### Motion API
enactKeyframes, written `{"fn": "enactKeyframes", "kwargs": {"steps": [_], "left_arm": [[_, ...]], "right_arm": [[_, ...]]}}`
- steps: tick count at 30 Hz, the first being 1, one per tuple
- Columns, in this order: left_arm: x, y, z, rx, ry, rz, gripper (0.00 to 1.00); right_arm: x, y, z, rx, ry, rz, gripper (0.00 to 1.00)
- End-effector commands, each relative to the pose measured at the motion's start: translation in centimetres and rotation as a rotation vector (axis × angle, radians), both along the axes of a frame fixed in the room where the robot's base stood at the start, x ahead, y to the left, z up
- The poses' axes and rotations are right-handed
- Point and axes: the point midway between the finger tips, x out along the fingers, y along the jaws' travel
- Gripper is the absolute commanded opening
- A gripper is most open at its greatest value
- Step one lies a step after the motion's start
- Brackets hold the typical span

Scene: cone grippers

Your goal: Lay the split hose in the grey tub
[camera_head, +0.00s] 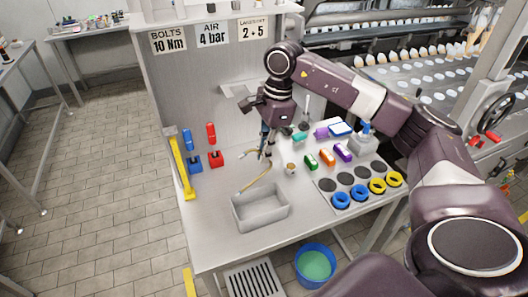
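The split hose (257,181) is a thin tan curved tube just behind the grey tub (262,222). Its upper end is at the fingertips of my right gripper (265,155), which points down with its fingers close together and appears shut on it. The hose bends down and left, and its lower end is near the tub's back left rim. I cannot tell whether that end touches the bench. The open tub looks empty and stands near the bench's front edge. My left gripper is not in view.
A panel with blue and yellow rings (341,200) lies right of the tub. A blue bucket (315,265) is on the floor.

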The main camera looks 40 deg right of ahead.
Motion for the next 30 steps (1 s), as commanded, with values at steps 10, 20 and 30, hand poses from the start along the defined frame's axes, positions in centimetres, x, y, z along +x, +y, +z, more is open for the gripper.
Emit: {"fn": "enactKeyframes", "kwargs": {"steps": [10,20,30], "left_arm": [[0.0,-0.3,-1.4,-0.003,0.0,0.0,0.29],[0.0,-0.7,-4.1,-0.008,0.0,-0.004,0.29],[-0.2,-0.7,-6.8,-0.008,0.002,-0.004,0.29]], "right_arm": [[0.0,0.0,-1.4,-0.002,0.0,-0.001,0.0],[0.0,0.0,-4.7,-0.002,-0.001,-0.001,0.0],[0.0,0.0,-8.1,-0.003,0.0,-0.001,0.0]]}}
